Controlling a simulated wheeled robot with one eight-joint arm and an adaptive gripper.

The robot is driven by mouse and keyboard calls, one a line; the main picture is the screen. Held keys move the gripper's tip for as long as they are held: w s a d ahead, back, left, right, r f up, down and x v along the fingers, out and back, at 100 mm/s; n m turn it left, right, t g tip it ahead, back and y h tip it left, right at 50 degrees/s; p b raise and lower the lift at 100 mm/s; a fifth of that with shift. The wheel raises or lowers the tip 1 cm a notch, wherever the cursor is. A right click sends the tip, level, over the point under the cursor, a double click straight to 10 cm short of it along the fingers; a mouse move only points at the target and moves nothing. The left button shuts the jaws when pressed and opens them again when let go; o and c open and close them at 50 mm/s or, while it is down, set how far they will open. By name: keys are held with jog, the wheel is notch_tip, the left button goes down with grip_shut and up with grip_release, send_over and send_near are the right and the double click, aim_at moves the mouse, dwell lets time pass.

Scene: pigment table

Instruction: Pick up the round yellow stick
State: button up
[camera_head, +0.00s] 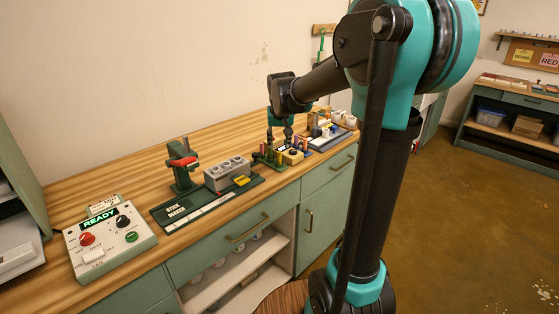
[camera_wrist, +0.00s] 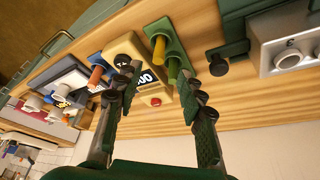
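The yellow stick (camera_wrist: 158,49) stands in a dark green rack (camera_wrist: 172,27) in the wrist view, just ahead of my gripper's tips. It looks round. A green stick (camera_wrist: 173,69) stands in the same rack, nearer my right-hand finger. My gripper (camera_wrist: 153,74) is open and empty, with its fingers wide apart, and the stick is not between the pads. In the head view my gripper (camera_head: 279,138) is over the rack area at the back of the bench. The sticks there are small and partly hidden by the fingers.
A cream device (camera_wrist: 147,88) with a display and red button lies beside the rack. An orange stick (camera_wrist: 96,77) stands beyond it.

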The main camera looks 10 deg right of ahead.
aim_at(279, 153)
jog(key=shift+x, duration=3.25)
jog(key=shift+s+d, duration=0.15)
jog(key=shift+d, duration=0.05)
jog(key=shift+c, duration=0.4)
grip_shut()
